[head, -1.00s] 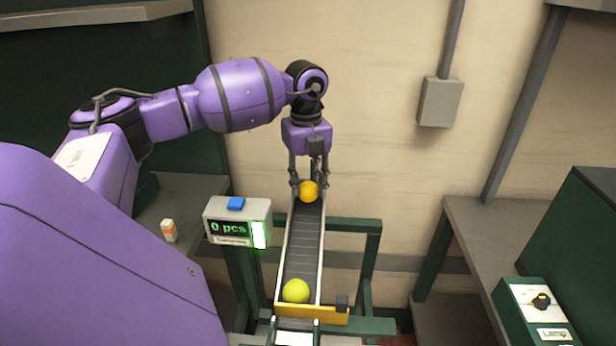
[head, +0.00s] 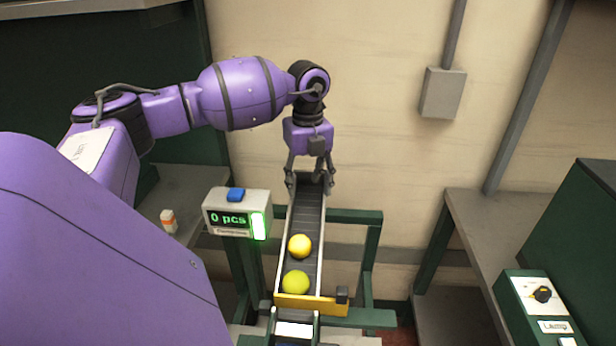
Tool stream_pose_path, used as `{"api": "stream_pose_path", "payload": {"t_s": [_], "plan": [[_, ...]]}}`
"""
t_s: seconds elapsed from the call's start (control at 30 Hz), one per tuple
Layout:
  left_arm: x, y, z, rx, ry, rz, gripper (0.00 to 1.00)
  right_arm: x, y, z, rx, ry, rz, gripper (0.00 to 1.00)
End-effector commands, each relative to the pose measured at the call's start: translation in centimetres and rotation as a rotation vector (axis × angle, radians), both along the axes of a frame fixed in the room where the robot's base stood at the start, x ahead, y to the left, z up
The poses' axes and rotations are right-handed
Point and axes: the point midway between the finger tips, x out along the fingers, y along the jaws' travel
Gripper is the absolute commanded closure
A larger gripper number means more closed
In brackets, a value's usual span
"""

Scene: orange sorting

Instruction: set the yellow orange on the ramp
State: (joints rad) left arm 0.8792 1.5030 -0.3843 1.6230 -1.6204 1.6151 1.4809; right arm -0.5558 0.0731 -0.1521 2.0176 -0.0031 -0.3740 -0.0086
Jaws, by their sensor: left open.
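The yellow orange (head: 300,246) is on the ramp (head: 309,213), in its lower half. A greener, yellow-green fruit (head: 296,282) lies just below it against the yellow stop bar (head: 306,303) at the ramp's lower end. My right gripper is not in view.
A counter box (head: 237,215) reading "0 pcs" with a blue button stands left of the ramp. A small white and orange bottle (head: 168,221) is on the left shelf. A lamp switch box (head: 540,308) is at the lower right.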

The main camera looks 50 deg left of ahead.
Motion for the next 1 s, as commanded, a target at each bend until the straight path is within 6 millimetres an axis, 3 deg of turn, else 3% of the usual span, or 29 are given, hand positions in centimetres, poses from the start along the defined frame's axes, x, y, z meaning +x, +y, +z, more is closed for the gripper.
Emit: {"api": "stream_pose_path", "payload": {"t_s": [0.27,1.0], "plan": [[0.5,0.4,1.2,0.01,-0.021,0.007,0.45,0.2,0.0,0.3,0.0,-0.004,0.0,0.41],[0.4,0.3,7.3,0.008,-0.021,0.005,0.45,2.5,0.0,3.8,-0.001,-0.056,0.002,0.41]]}}
